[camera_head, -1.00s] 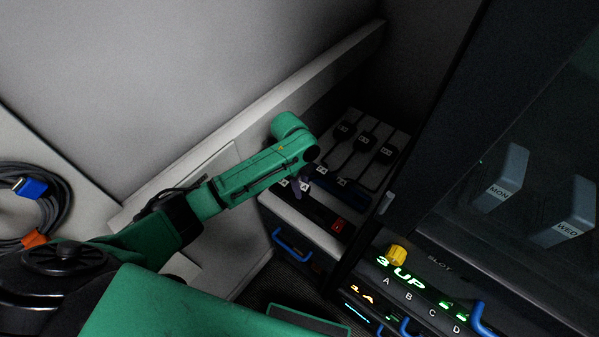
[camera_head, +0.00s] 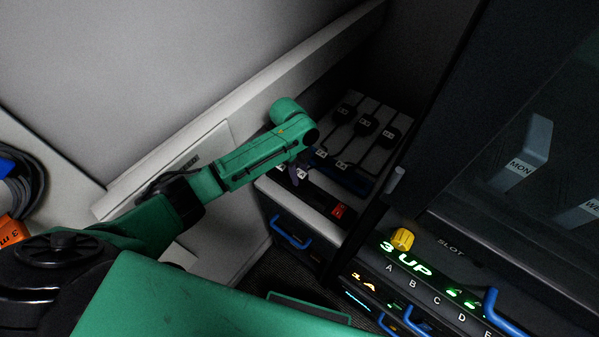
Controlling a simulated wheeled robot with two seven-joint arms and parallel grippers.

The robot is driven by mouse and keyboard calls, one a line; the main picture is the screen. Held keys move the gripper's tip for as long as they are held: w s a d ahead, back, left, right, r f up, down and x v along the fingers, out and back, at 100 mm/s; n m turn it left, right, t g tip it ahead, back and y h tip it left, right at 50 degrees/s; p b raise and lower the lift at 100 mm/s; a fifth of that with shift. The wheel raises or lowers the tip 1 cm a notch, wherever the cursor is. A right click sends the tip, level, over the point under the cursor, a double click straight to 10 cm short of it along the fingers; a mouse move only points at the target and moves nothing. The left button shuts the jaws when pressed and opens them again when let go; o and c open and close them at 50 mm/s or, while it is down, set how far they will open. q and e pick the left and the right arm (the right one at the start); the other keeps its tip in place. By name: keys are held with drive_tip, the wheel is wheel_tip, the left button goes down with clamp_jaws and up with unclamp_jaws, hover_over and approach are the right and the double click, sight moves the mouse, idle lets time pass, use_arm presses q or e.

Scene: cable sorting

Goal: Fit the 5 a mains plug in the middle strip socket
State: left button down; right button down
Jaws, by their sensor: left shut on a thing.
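My left gripper (camera_head: 298,174) is at the end of the green arm, over the near-left part of the dark socket strip (camera_head: 318,195). It is shut on a small dark plug, mostly hidden by the fingers; I cannot read its label or tell whether its pins are in a socket. The strip lies on a white-topped unit and has a lit red switch (camera_head: 338,210) at its near right end. Other small labelled plugs (camera_head: 342,166) lie just behind the strip. My right gripper is not in view.
Several black labelled blocks with cables (camera_head: 367,125) lie behind the strip. A dark cabinet with a yellow knob (camera_head: 403,239) and blue handles stands close on the right. A white wall ledge runs behind the arm. A coiled cable (camera_head: 28,190) is at far left.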

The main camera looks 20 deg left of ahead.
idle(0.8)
use_arm(q)
drive_tip(key=shift+p, duration=0.7)
idle(0.4)
drive_tip(key=shift+f+b, duration=0.65)
drive_tip(key=shift+f, duration=0.85)
idle(1.4)
unclamp_jaws()
idle(0.5)
wheel_tip(320, 180, up, 7)
drive_tip(key=p, duration=0.7)
drive_tip(key=shift+r, duration=0.1)
